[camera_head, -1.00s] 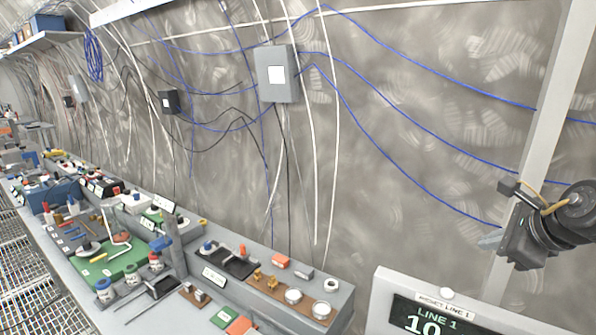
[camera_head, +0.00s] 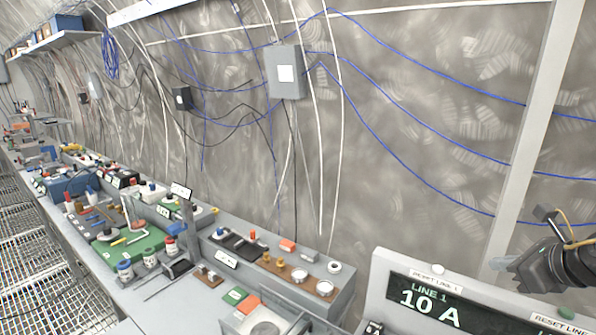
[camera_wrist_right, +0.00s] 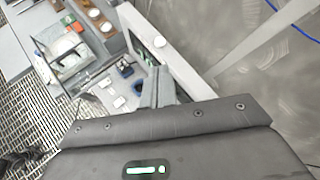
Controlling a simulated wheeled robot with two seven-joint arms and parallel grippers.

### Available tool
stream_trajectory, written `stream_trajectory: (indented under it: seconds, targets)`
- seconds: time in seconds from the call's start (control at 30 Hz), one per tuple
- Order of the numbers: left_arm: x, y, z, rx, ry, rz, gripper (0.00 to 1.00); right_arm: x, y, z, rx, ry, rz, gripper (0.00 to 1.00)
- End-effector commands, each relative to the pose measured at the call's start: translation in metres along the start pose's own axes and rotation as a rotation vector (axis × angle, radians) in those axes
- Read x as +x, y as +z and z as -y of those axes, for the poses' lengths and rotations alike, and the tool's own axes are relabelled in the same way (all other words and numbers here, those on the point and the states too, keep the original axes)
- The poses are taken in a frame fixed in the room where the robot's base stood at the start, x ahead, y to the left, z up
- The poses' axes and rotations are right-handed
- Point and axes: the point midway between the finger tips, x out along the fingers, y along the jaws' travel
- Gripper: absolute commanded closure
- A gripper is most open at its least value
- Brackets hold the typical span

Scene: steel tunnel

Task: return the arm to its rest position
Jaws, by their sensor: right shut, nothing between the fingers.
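My right gripper (camera_head: 500,263) is at the right edge of the head view, in front of the wall and above the right part of the display panel. The rest of my right arm is cut off by the frame edge. My left gripper is in neither view.
The display panel (camera_head: 380,283) reading "LINE 1 10 A" stands below the right gripper. A long bench (camera_head: 130,300) with several small parts runs left along the wall. A grey wall box (camera_head: 285,90), cables and a pale post (camera_head: 545,110) are behind. Grating floor lies left.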

Motion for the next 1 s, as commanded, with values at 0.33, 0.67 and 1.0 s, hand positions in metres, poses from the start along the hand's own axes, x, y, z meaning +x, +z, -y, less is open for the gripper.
stream_trajectory:
  seconds: [0.33, 0.67, 1.0]
  targets:
    - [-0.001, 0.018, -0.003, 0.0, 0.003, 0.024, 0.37, 0.043, -0.088, -0.014, 0.752, -0.029, 0.133, 1.0]
    - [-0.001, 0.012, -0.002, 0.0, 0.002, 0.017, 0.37, 0.073, -0.233, -0.093, 1.909, -0.229, 0.17, 1.0]
    - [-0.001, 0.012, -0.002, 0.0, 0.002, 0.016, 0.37, 0.063, -0.324, -0.235, 2.844, -0.635, 0.034, 1.0]
